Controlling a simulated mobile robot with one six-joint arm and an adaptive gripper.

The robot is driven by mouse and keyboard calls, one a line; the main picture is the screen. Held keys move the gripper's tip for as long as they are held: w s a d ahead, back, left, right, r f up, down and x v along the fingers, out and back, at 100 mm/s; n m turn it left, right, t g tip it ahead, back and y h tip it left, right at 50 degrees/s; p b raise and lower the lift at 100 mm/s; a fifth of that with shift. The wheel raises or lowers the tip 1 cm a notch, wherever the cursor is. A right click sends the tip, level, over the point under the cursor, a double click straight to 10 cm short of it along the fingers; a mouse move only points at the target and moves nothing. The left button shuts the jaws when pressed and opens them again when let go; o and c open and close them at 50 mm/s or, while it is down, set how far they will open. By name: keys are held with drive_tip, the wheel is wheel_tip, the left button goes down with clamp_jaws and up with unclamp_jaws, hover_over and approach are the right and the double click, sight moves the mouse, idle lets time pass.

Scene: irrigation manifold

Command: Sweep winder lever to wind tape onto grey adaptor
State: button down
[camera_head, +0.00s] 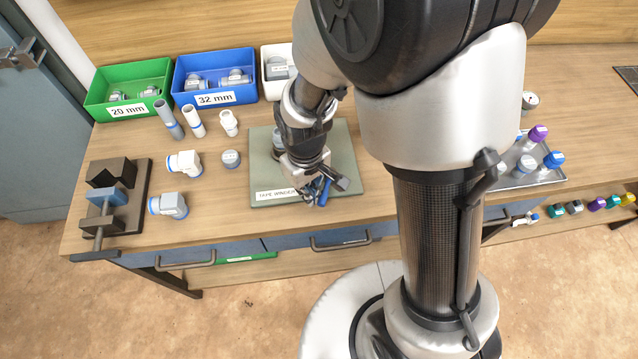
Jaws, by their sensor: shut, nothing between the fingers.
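The tape winder's green base plate (262,180), labelled "TAPE WINDER", lies on the bench near its front edge. My gripper (322,192) is over the front part of this plate, pointing down and shut with nothing held. A small blue part (318,189) shows right at the fingers; it may be the winder lever, and I cannot tell whether they touch. A grey round piece (278,148) shows behind my wrist on the plate, mostly hidden; it may be the grey adaptor. The tape itself cannot be made out.
A green bin (127,108) and a blue bin (216,97) stand at the back left, beside a white bin (268,88). Several loose fittings lie left of the plate. A dark vise (115,200) is at far left. A metal tray (530,178) with bottles is at right.

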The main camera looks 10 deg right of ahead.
sight(324, 200)
drive_tip(key=shift+s, duration=0.1)
drive_tip(key=shift+s+d, duration=0.6)
drive_tip(key=shift+d, duration=0.15)
idle(0.3)
drive_tip(key=shift+s+d, duration=0.55)
drive_tip(key=shift+d, duration=0.3)
